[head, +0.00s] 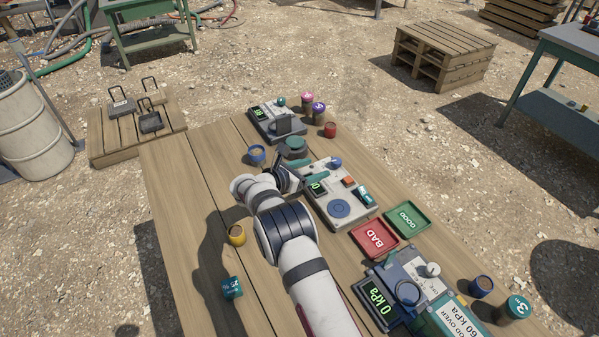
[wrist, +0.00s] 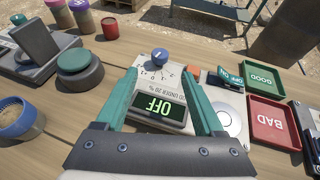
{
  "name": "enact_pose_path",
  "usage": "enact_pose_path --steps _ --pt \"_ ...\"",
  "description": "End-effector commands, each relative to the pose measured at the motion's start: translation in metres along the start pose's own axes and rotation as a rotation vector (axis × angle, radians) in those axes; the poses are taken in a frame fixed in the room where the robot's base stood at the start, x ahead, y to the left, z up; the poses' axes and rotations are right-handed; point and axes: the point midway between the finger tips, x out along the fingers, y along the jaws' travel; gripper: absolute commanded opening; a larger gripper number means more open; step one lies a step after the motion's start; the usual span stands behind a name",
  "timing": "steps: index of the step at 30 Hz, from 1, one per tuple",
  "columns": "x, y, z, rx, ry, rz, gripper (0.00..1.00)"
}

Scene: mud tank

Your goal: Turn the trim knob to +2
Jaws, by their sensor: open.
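The blue knob (head: 335,161) stands at the far end of a light grey instrument panel (head: 338,207). In the wrist view, the knob (wrist: 159,56) stands on a white dial plate with printed marks; its pointer setting is too small to read. My gripper (head: 308,168) is above the panel, with its teal fingers spread wide. In the wrist view, my gripper (wrist: 162,76) is open and empty, its fingers on either side of the panel's display. The knob lies just beyond the fingertips, apart from them. The display (wrist: 159,107) reads OFF, upside down.
A red BAD tray (head: 373,239) and a green GOOD tray (head: 407,219) lie right of the panel. A dark green round button (wrist: 78,65) stands left of it. An orange-red button (head: 348,181) and a teal-and-white switch (head: 364,194) sit on the panel near the knob.

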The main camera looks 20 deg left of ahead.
Motion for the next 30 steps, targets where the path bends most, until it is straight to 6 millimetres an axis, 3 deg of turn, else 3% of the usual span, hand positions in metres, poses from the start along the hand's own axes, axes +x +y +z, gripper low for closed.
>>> enact_pose_path --steps 3,10,20,25,30 --pt "-0.035 0.001 0.001 0.000 -0.001 0.003 0.70" --pt "-0.067 0.000 0.000 0.001 0.000 0.000 0.70" --pt "-0.066 -0.002 0.003 -0.004 -0.010 0.006 0.70" --pt "-0.041 -0.036 0.032 -0.084 -0.108 0.190 0.70" --pt "-0.046 -0.071 0.016 -0.168 -0.034 0.399 0.70"
